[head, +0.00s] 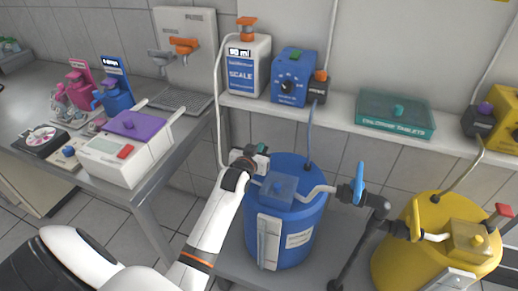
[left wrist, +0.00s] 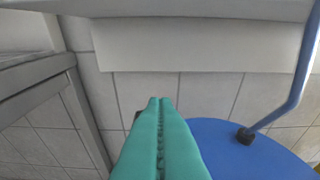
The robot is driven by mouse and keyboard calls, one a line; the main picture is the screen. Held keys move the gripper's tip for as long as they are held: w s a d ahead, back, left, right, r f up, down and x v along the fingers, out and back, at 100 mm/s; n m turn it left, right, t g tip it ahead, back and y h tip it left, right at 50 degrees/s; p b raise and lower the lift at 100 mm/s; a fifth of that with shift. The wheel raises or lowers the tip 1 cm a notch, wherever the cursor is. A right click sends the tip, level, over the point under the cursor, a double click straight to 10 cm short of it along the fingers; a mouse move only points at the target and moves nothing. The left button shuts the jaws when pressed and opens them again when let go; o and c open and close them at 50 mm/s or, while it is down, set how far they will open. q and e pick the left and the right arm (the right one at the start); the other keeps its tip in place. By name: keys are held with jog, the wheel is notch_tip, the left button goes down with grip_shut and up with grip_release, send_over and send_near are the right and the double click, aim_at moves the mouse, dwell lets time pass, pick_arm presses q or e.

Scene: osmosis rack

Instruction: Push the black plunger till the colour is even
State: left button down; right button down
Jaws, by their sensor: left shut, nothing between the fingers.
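My left gripper (head: 262,149) is at the back left edge of the blue tank (head: 300,236) in the head view. In the left wrist view its teal fingers (left wrist: 159,104) lie together, shut and empty, pointing toward the tiled wall beside the blue tank lid (left wrist: 212,127). A small dark piece (left wrist: 134,118) shows just behind the fingers; most of it is hidden, and I cannot tell whether it is the black plunger or whether the fingers touch it. A black fitting (left wrist: 245,135) on the lid holds the blue tube. My right gripper is not in view.
A shelf above the tank bears a white SCALE container (head: 248,72), a blue dosing box (head: 292,84) and a teal box (head: 394,117). A yellow tank (head: 395,255) stands at right. A bench with a purple-topped device (head: 131,122) is at left. Pipes run between the tanks.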

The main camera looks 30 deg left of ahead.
pick_arm(q)
jog(key=shift+f, duration=0.1)
notch_tip(320, 180, down, 4)
jog(key=shift+f+b, duration=0.1)
jog(key=shift+b, duration=0.6)
jog(key=shift+s+f, duration=0.1)
jog(key=shift+f, duration=0.3)
jog(key=shift+r, duration=0.1)
jog(key=shift+r+p, duration=0.35)
jog(key=shift+p, duration=0.05)
jog(key=s+d+r+p, duration=0.2)
jog(key=s+r, duration=0.4)
jog(key=s, duration=0.3)
jog(key=shift+s+d+p, duration=0.15)
jog(key=shift+p, duration=0.2)
